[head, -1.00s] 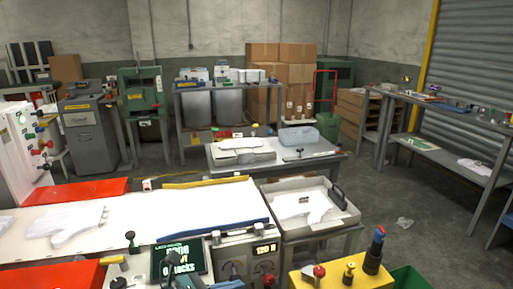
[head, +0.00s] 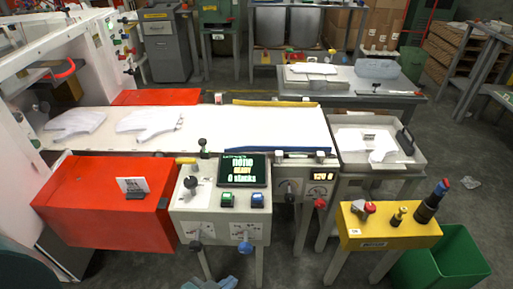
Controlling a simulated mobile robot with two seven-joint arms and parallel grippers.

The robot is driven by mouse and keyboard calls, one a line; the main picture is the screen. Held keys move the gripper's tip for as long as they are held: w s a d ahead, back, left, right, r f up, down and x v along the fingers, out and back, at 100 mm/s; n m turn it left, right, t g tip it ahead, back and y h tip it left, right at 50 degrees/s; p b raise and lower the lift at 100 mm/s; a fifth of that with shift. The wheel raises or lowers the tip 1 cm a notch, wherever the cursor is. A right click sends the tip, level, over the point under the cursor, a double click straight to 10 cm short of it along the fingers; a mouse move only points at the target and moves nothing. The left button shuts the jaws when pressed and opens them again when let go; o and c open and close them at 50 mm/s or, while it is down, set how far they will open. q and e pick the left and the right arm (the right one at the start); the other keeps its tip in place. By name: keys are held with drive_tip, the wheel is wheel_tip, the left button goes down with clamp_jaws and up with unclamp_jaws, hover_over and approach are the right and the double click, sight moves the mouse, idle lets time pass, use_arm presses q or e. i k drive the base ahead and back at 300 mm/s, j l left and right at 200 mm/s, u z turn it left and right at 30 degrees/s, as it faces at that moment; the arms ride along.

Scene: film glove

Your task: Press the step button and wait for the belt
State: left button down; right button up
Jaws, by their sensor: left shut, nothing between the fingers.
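The control console (head: 225,228) stands at the front of the belt. Its dark screen (head: 243,170) shows "none", a yellow line like "ready", and "0 stacks". Below the screen are a green button (head: 228,200) and a blue button (head: 257,200); their labels are too small to read. The white belt (head: 240,130) lies behind with two flat film gloves (head: 150,122) on its left part. My left gripper (head: 222,283) shows only in part at the bottom edge, shut and empty, below and apart from the buttons. My right gripper is not in view.
A red box (head: 105,215) with a small card stands left of the console. A yellow stand (head: 390,228) with knobs and a green bin (head: 445,260) are at the right. A tray (head: 345,150) with a white glove sits at the belt's right end.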

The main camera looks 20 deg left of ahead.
sight(227, 197)
drive_tip(key=u, duration=0.8)
